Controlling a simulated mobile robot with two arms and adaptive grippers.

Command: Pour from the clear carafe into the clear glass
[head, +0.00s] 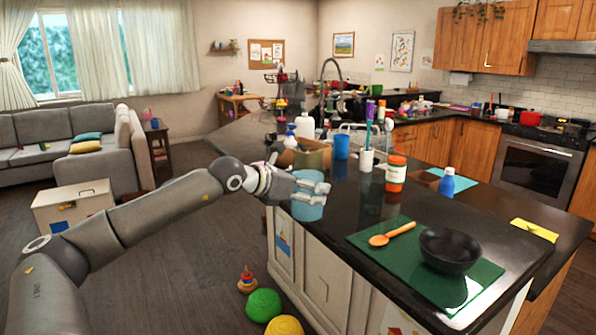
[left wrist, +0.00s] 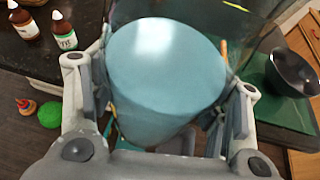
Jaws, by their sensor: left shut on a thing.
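My left gripper (head: 303,187) reaches in from the left at the near-left edge of the dark counter. It is shut on the clear carafe (head: 309,208), which has light blue contents. In the left wrist view the blue contents (left wrist: 165,70) fill the space between the two fingers of the left gripper (left wrist: 160,105), with clear wall around and above them. The carafe looks roughly upright. I cannot pick out the clear glass in either view. My right gripper is not in view.
On the counter are a green mat (head: 385,246) with a black bowl (head: 449,249) and an orange spoon (head: 392,234), a blue bottle (head: 446,183), an orange-and-white jar (head: 396,174), a blue cup (head: 341,147) and a cardboard box (head: 313,155).

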